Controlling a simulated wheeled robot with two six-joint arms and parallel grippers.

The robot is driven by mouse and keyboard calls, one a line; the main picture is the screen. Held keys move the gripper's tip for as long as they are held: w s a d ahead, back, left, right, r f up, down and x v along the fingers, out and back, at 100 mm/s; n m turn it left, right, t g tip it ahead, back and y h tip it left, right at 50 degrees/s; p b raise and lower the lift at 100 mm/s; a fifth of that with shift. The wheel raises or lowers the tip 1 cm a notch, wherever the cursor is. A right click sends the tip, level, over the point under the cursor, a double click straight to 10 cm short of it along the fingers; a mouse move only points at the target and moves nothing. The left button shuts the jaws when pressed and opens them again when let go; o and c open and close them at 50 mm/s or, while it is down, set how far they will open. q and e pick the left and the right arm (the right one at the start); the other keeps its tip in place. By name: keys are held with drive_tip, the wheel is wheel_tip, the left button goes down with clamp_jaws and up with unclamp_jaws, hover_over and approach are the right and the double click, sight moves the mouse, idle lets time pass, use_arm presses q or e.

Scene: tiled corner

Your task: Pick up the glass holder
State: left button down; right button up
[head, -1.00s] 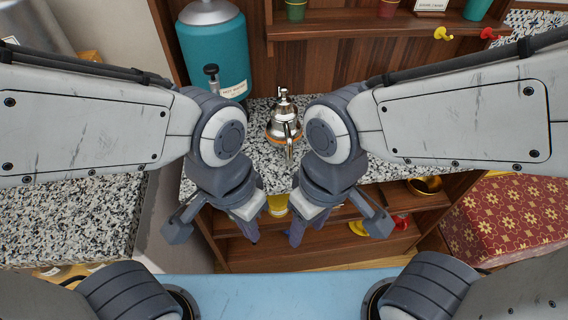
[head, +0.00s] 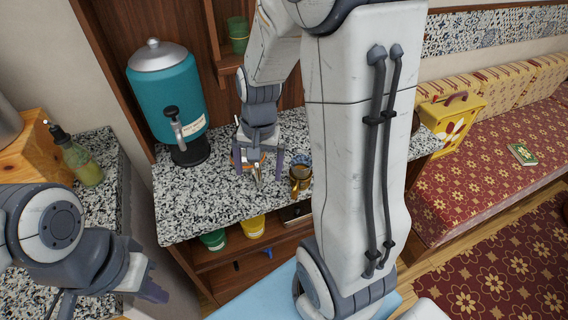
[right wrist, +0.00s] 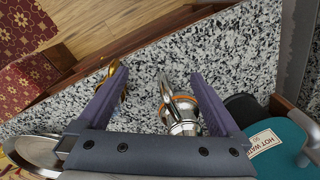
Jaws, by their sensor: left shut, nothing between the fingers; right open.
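A gold cup-like piece (head: 300,177), which looks like the glass holder, stands on the speckled counter near its front edge. In the right wrist view the gold piece (right wrist: 108,72) is partly hidden by the left finger. My right gripper (head: 257,172) is open and points down over the counter, just left of the gold piece in the head view. A silver pot with a copper-coloured band (right wrist: 180,112) shows between its spread fingers, nearer the right one. My left gripper (head: 150,287) is shut and empty at the lower left, away from the counter items.
A teal water dispenser (head: 168,100) stands at the back left of the counter (head: 190,205). Yellow (head: 252,226) and green (head: 213,239) cups sit on the shelf below. A bottle (head: 82,163) stands on the left counter. The counter's front left is clear.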

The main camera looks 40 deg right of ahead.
sight(298, 178)
drive_tip(key=d+f+m, duration=0.2)
drive_tip(key=d, duration=0.2)
drive_tip(key=d+f+m, duration=0.2)
drive_tip(key=d, duration=0.2)
drive_tip(key=d+f+m+p, duration=0.1)
drive_tip(key=d+f+m, duration=0.1)
drive_tip(key=d+f, duration=0.1)
drive_tip(key=shift+s+d+m, duration=0.2)
drive_tip(key=shift+d+m, duration=0.2)
drive_tip(key=shift+d, duration=0.4)
drive_tip(key=shift+w+f, duration=0.1)
drive_tip(key=shift+f, duration=0.75)
drive_tip(key=f, duration=0.4)
drive_tip(key=shift+w+f+p, duration=0.1)
drive_tip(key=shift+w+p, duration=0.2)
drive_tip(key=shift+c, duration=0.3)
drive_tip(key=c, duration=1.2)
